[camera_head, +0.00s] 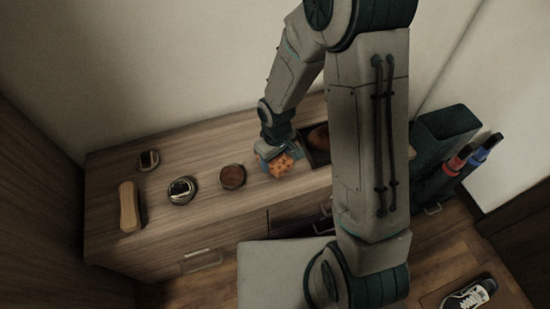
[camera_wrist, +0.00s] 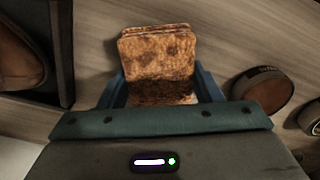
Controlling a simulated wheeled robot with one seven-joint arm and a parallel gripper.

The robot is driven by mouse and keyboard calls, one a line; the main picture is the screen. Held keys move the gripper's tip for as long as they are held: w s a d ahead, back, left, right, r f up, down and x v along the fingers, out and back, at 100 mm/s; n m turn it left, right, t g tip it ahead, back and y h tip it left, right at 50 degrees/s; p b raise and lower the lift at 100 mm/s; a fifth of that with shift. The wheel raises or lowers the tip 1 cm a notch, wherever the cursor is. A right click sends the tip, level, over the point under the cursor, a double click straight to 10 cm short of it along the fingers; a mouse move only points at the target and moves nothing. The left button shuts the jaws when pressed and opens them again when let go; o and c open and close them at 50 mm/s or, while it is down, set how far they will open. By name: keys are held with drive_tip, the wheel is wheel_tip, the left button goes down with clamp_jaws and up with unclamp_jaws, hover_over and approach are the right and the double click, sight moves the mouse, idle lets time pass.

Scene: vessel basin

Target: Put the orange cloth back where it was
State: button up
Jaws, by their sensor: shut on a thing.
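The orange cloth (camera_head: 280,166) is a small folded square with darker brown patches. In the wrist view the cloth (camera_wrist: 158,62) stands out between the two blue fingers of my gripper (camera_wrist: 160,92). In the head view my gripper (camera_head: 276,155) is over the wooden cabinet top (camera_head: 215,148), between a round brown tin and a dark tray. My gripper is shut on the cloth. I cannot tell whether the cloth touches the cabinet top.
Left of my gripper are a round brown tin (camera_head: 232,177), two small round tins (camera_head: 181,190) (camera_head: 147,160) and a wooden brush (camera_head: 129,206). To the right, a dark tray (camera_head: 306,152) holds a brown item. A dark bin and a shoe (camera_head: 468,297) are at the right.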

sight(276, 158)
drive_tip(key=shift+f, duration=0.2)
drive_tip(key=o, duration=0.9)
drive_tip(key=shift+r, duration=0.1)
drive_tip(key=shift+o, duration=0.2)
drive_tip(key=shift+r, duration=0.1)
wheel_tip(276, 158, up, 12)
drive_tip(key=p, duration=0.5)
drive_tip(key=s+d+r+m+t, duration=0.1)
drive_tip(key=s+d+r+m, duration=0.6)
drive_tip(key=s+d+r, duration=0.5)
wheel_tip(276, 158, up, 2)
drive_tip(key=shift+r+m, duration=0.25)
drive_tip(key=shift+m, duration=0.05)
